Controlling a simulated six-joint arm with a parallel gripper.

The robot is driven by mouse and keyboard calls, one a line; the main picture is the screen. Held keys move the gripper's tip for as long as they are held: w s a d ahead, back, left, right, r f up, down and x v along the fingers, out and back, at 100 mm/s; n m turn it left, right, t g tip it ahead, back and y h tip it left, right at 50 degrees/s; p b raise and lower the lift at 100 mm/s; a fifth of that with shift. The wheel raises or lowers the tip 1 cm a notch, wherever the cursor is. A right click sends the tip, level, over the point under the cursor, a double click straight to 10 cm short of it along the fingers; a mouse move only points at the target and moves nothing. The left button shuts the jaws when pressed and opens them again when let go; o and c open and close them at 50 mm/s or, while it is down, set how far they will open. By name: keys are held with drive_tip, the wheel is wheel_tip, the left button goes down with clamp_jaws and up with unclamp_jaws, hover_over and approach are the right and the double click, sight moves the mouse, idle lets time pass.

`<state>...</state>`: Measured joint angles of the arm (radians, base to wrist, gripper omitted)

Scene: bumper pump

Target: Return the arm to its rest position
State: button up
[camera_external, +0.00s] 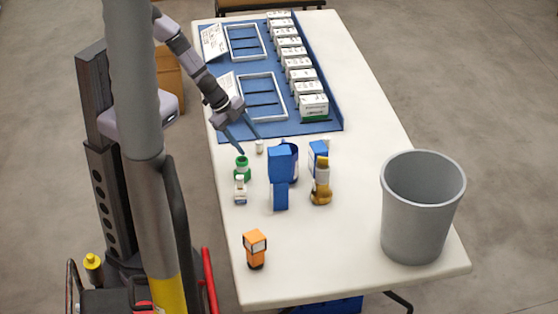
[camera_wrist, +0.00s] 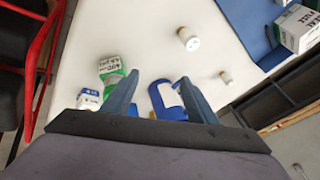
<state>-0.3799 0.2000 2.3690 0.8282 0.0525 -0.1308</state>
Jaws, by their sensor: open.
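My gripper (camera_external: 249,144) is open and empty above the table's left side, near a green-topped bottle (camera_external: 242,168). In the wrist view its two fingers (camera_wrist: 158,92) stand apart. Past the left finger is a green container with a printed white top (camera_wrist: 113,68); a blue bottle with a white label (camera_wrist: 168,98) shows between the fingers, partly hidden. My arm reaches down from the upper left, and a grey column hides part of the view.
The white table (camera_external: 350,245) holds a blue mat (camera_external: 315,150) with frames and white boxes, a grey bin (camera_external: 412,230), an orange item (camera_external: 255,248), an amber bottle (camera_external: 321,185) and blue items (camera_external: 280,180). The front middle of the table is clear.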

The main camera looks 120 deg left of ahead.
drive_tip(key=s+d+f+n+g+h+b, duration=0.2)
drive_tip(key=s+d+n+g+h, duration=0.3)
drive_tip(key=s+d, duration=1.2)
wheel_tip(320, 180, up, 27)
drive_tip(key=m+y+p, duration=0.1)
drive_tip(key=y+p, duration=0.1)
drive_tip(key=p, duration=2.5)
drive_tip(key=shift+g, duration=0.3)
drive_tip(key=f+b, duration=0.5)
drive_tip(key=shift+w+a, duration=0.35)
drive_tip(key=shift+w, duration=0.05)
